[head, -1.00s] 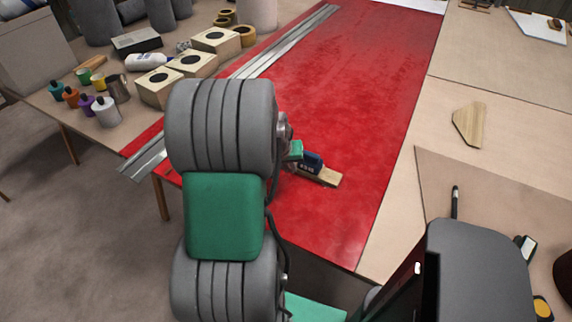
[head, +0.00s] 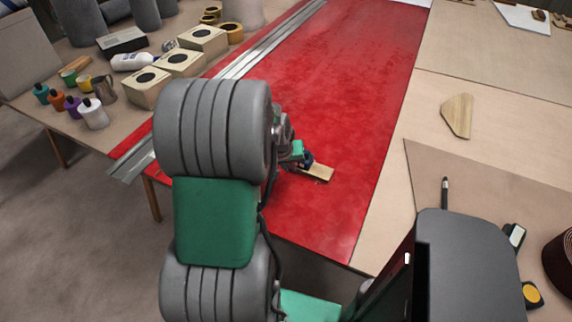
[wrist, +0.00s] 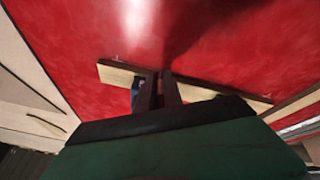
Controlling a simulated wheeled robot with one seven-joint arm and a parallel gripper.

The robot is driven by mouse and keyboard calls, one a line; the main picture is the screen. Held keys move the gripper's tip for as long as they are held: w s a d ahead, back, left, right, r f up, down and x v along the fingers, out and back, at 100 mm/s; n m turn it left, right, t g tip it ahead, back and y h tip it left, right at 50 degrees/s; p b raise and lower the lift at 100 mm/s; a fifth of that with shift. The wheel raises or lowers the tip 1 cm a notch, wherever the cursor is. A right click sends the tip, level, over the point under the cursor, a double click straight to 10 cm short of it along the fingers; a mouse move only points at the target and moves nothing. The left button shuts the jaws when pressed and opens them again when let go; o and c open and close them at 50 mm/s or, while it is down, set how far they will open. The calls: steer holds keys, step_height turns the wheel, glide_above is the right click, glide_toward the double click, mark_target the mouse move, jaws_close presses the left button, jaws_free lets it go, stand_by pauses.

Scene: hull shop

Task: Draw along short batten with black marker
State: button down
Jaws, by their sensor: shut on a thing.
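The short batten (head: 318,172) is a pale wooden strip on the red surface, partly hidden by my arm in the head view. In the wrist view the batten (wrist: 118,73) runs across behind my dark fingers, and both its ends show. A blue part (wrist: 135,91) shows at its middle beside one finger. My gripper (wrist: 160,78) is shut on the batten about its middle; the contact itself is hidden. Whether the batten touches the surface everywhere is unclear.
Small pale marks (wrist: 119,58) show on the red surface (head: 335,90) near the batten's ends. Long metal strips (head: 250,55) lie along its left edge. Wooden blocks (head: 150,88), bottles and paint pots stand left. A wooden piece (head: 457,116) and a tape measure (head: 532,294) lie right.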

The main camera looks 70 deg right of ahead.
steer(key=shift+s+a, duration=0.1)
steer(key=shift+s, duration=0.05)
steer(key=shift+s+a, duration=0.1)
steer(key=shift+s, duration=0.65)
steer(key=shift+s+a, duration=0.15)
steer(key=shift+s, duration=0.55)
steer(key=shift+s+a, duration=0.1)
steer(key=shift+s, duration=0.6)
steer(key=shift+s, duration=0.1)
steer(key=shift+s+a+f, duration=0.1)
steer(key=shift+s+a, duration=0.05)
steer(key=shift+s, duration=0.55)
steer(key=shift+s+a, duration=0.1)
steer(key=shift+s, duration=0.55)
steer(key=shift+s+a, duration=0.15)
steer(key=shift+s, duration=0.55)
